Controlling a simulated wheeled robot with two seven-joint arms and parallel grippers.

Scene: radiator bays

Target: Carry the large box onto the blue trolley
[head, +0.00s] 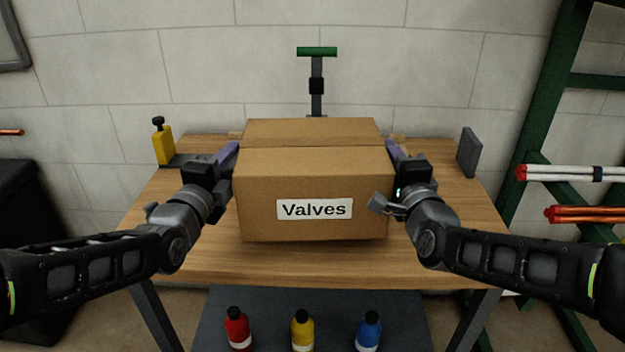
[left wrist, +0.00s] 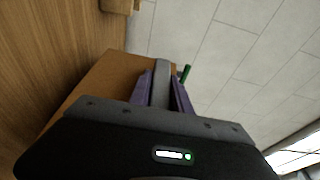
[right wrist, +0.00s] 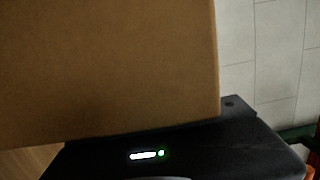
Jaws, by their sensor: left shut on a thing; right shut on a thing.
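The large cardboard box (head: 259,217), labelled "Valves", is at the middle of the wooden table, upright and closed. I cannot tell whether its underside touches the tabletop. My left gripper (head: 230,156) is shut on the box at its left side; its purple fingers also show in the left wrist view (left wrist: 161,93) against the brown cardboard (left wrist: 98,80). My right gripper (head: 392,152) is shut on the box at its right side. The box (right wrist: 105,65) fills most of the right wrist view and hides those fingers. No blue trolley is in view.
The wooden table (head: 440,262) has bare surface in front of the box. A yellow bottle (head: 164,147) stands at left, a grey plate (head: 469,152) at right, and a green-topped post (head: 317,52) behind. Bottles (head: 303,332) stand on a lower shelf. A green rack (head: 535,130) is at right.

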